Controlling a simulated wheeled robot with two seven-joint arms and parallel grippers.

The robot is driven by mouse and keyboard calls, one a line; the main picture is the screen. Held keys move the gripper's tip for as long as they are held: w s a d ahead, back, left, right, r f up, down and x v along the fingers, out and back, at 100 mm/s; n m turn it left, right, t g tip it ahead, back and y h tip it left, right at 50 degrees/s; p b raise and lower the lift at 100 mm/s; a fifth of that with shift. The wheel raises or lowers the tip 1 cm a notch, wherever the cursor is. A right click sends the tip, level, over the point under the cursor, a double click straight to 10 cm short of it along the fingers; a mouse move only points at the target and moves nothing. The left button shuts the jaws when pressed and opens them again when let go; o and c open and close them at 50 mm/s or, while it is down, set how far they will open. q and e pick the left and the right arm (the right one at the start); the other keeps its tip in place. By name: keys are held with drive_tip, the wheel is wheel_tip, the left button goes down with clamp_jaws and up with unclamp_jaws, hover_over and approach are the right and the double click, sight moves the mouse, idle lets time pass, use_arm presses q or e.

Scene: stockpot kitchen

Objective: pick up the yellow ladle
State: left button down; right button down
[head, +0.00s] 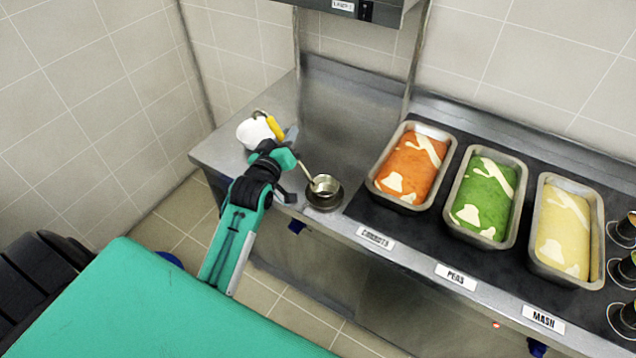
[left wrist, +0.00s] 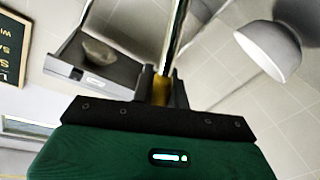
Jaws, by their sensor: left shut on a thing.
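The yellow ladle has a yellow grip (head: 274,127) that shows in the head view just beyond my left gripper (head: 290,165). Its thin steel handle slants down right to a steel bowl (head: 325,184), which sits at a dark round dish on the counter. Whether the bowl touches the dish I cannot tell. My left gripper is shut on the ladle's handle. In the left wrist view, a bit of yellow grip (left wrist: 161,90) shows between the fingers, with the steel rod running up from it. The gripper hides part of the handle. My right gripper is not in view.
A white rounded object (head: 257,133) is beside the yellow grip. Right of the ladle are pans of orange (head: 408,165), green (head: 484,196) and pale yellow food (head: 566,230) on the steel counter (head: 345,110). Dark cups stand far right. A hood (head: 355,8) hangs above.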

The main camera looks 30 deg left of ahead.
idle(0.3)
use_arm(q)
wheel_tip(320, 180, up, 20)
drive_tip(key=b, duration=0.1)
idle(0.4)
idle(1.0)
